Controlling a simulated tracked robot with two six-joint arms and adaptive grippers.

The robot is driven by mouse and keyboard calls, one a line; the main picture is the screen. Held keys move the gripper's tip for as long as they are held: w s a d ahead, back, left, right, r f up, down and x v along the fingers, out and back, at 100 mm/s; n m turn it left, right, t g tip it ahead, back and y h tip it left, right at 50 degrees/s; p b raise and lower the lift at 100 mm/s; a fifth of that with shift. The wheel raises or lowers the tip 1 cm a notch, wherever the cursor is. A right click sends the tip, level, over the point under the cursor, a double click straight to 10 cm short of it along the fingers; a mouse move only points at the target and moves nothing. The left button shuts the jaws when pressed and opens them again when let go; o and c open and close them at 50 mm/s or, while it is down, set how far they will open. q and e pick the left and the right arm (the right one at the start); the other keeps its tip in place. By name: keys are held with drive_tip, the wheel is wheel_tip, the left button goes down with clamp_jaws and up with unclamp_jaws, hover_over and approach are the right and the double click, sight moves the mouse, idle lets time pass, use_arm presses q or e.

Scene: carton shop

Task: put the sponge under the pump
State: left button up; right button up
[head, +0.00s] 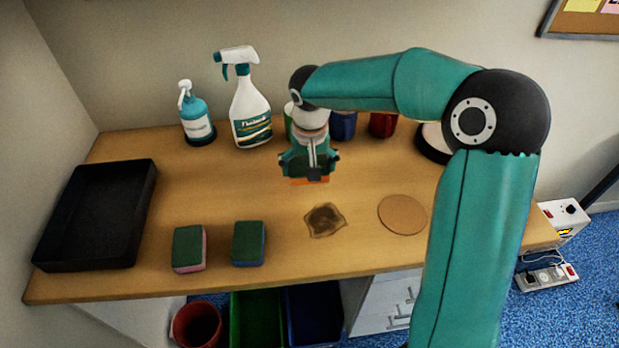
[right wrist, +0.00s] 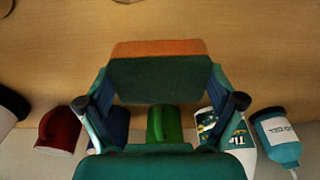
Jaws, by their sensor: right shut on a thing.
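The pump (head: 197,117) is a teal bottle with a white label and white pump head, upright on a dark base at the back left of the table. It also shows in the right wrist view (right wrist: 278,140). My right gripper (head: 310,172) is shut on a green and orange sponge (right wrist: 160,78). The sponge's orange edge (head: 310,181) shows below the fingers in the head view, near the table's middle, right of the pump. My left gripper is not in view.
A spray bottle (head: 249,112) stands right of the pump. Blue (head: 343,125) and red (head: 383,124) mugs and a green one (right wrist: 164,128) stand along the back. A black tray (head: 140,208) is at left. A brown cloth-like patch (head: 325,219) and round coaster (head: 402,214) lie in front.

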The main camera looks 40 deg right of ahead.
sight(309, 189)
drive_tip(key=shift+f, duration=2.25)
drive_tip(key=shift+o, duration=1.2)
drive_tip(key=shift+f, duration=0.1)
drive_tip(key=shift+o, duration=0.6)
